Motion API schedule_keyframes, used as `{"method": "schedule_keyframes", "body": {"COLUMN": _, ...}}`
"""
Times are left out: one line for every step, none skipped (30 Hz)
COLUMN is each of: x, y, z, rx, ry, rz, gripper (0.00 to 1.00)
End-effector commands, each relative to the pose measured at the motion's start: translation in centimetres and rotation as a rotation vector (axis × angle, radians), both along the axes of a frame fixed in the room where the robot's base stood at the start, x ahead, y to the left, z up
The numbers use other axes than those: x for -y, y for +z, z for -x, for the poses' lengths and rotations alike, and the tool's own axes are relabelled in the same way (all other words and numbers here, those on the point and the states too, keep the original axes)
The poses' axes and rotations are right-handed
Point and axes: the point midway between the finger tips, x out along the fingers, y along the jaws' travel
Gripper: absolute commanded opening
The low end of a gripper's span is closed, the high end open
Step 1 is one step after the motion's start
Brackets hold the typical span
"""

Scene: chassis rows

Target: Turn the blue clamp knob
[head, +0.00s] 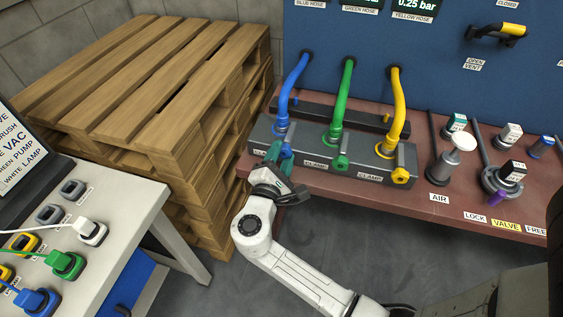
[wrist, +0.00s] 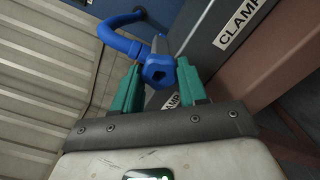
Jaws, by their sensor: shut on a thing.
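The blue clamp knob (wrist: 160,72) sits between my gripper's two teal fingers in the wrist view. My gripper (wrist: 160,84) is shut on it. In the head view my gripper (head: 279,152) reaches the left front end of the grey clamp block (head: 318,158), and the blue knob (head: 287,151) shows partly beside the fingers. The blue hose (head: 290,88) runs from the wall panel down into the block above the knob; it also shows in the wrist view (wrist: 118,40). The fingers hide part of the knob and the label below it.
A green clamp knob (head: 341,162) and a yellow one (head: 400,176) sit to the right on the same block. Stacked wooden pallets (head: 170,90) stand close on the left. Valves and a white-topped air knob (head: 464,142) stand on the red bench (head: 420,204) to the right.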

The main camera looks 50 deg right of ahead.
Motion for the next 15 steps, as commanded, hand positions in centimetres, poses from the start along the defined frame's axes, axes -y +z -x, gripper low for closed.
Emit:
{"method": "schedule_keyframes", "body": {"x": -0.04, "y": -0.50, "z": 0.01, "rx": 0.036, "ry": 0.000, "rz": -0.013, "gripper": 0.12}}
{"method": "schedule_keyframes", "body": {"x": -0.04, "y": -0.46, "z": 0.01, "rx": 0.059, "ry": 0.000, "rz": -0.022, "gripper": 0.12}}
{"method": "schedule_keyframes", "body": {"x": -0.04, "y": -0.45, "z": 0.01, "rx": 0.086, "ry": 0.000, "rz": -0.031, "gripper": 0.12}}
{"method": "schedule_keyframes", "body": {"x": -0.03, "y": -0.45, "z": 0.01, "rx": 0.107, "ry": 0.000, "rz": -0.039, "gripper": 0.12}}
{"method": "schedule_keyframes", "body": {"x": -0.03, "y": -0.43, "z": 0.01, "rx": 0.126, "ry": -0.001, "rz": -0.047, "gripper": 0.12}}
{"method": "schedule_keyframes", "body": {"x": -0.02, "y": -0.39, "z": 0.01, "rx": 0.151, "ry": -0.001, "rz": -0.056, "gripper": 0.12}}
{"method": "schedule_keyframes", "body": {"x": -0.02, "y": -0.37, "z": 0.00, "rx": 0.168, "ry": -0.001, "rz": -0.062, "gripper": 0.12}}
{"method": "schedule_keyframes", "body": {"x": -0.01, "y": -0.37, "z": 0.00, "rx": 0.184, "ry": -0.001, "rz": -0.068, "gripper": 0.12}}
{"method": "schedule_keyframes", "body": {"x": -0.01, "y": -0.35, "z": 0.00, "rx": 0.203, "ry": -0.001, "rz": -0.076, "gripper": 0.12}}
{"method": "schedule_keyframes", "body": {"x": -0.01, "y": -0.32, "z": 0.00, "rx": 0.217, "ry": -0.001, "rz": -0.080, "gripper": 0.12}}
{"method": "schedule_keyframes", "body": {"x": -0.01, "y": -0.29, "z": 0.00, "rx": 0.230, "ry": -0.001, "rz": -0.085, "gripper": 0.12}}
{"method": "schedule_keyframes", "body": {"x": -0.01, "y": -0.25, "z": 0.01, "rx": 0.245, "ry": -0.001, "rz": -0.090, "gripper": 0.12}}
{"method": "schedule_keyframes", "body": {"x": -0.01, "y": -0.22, "z": 0.01, "rx": 0.256, "ry": -0.001, "rz": -0.093, "gripper": 0.12}}
{"method": "schedule_keyframes", "body": {"x": -0.01, "y": -0.21, "z": 0.01, "rx": 0.265, "ry": -0.001, "rz": -0.097, "gripper": 0.12}}
{"method": "schedule_keyframes", "body": {"x": -0.01, "y": -0.19, "z": 0.01, "rx": 0.275, "ry": -0.002, "rz": -0.101, "gripper": 0.12}}
